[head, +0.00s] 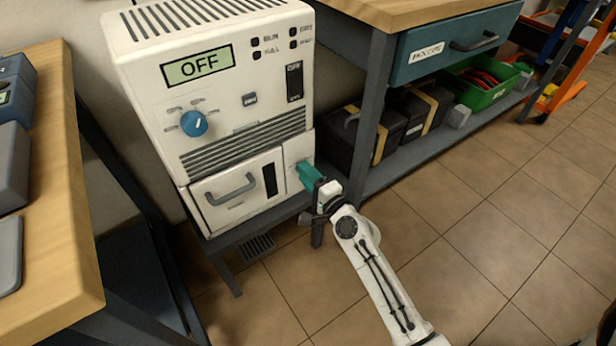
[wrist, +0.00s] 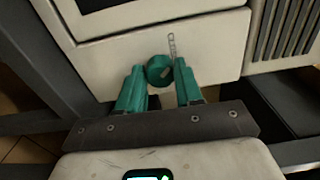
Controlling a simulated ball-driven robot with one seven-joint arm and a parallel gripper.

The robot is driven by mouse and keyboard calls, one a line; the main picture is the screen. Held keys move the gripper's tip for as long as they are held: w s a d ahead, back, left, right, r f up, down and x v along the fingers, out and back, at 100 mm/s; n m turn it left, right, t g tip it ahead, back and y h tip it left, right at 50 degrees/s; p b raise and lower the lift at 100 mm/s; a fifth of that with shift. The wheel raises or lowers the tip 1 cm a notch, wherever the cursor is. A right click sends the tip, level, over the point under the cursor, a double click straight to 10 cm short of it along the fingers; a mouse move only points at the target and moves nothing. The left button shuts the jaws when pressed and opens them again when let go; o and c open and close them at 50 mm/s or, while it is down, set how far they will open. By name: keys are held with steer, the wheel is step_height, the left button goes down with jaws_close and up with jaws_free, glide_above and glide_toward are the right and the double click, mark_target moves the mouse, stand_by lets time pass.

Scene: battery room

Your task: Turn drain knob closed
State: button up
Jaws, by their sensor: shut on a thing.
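The drain knob (wrist: 158,70) is a small round teal knob on the pale lower front panel of the white machine (head: 215,90). A pale mark shows on its face, and a small printed scale (wrist: 172,45) is beside it. My gripper (wrist: 159,67) has its teal fingers on either side of the knob, closed on it. In the head view my gripper (head: 305,172) reaches the small panel at the machine's lower right, and its fingers hide the knob there. The machine's display (head: 199,66) reads OFF.
A blue dial (head: 194,123) and a drawer with a grey handle (head: 231,190) are on the machine's front. A wooden bench (head: 50,200) is at left. A shelf with black cases (head: 352,140) and a green bin (head: 480,85) is at right. The tiled floor is clear at lower right.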

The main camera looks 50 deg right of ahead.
stand_by(0.4)
steer(key=o, duration=1)
steer(key=shift+o, duration=0.2)
steer(key=shift+s, duration=0.1)
steer(key=b+v, duration=0.1)
steer(key=v, duration=0.9)
steer(key=shift+s, duration=0.35)
steer(key=shift+a, duration=0.1)
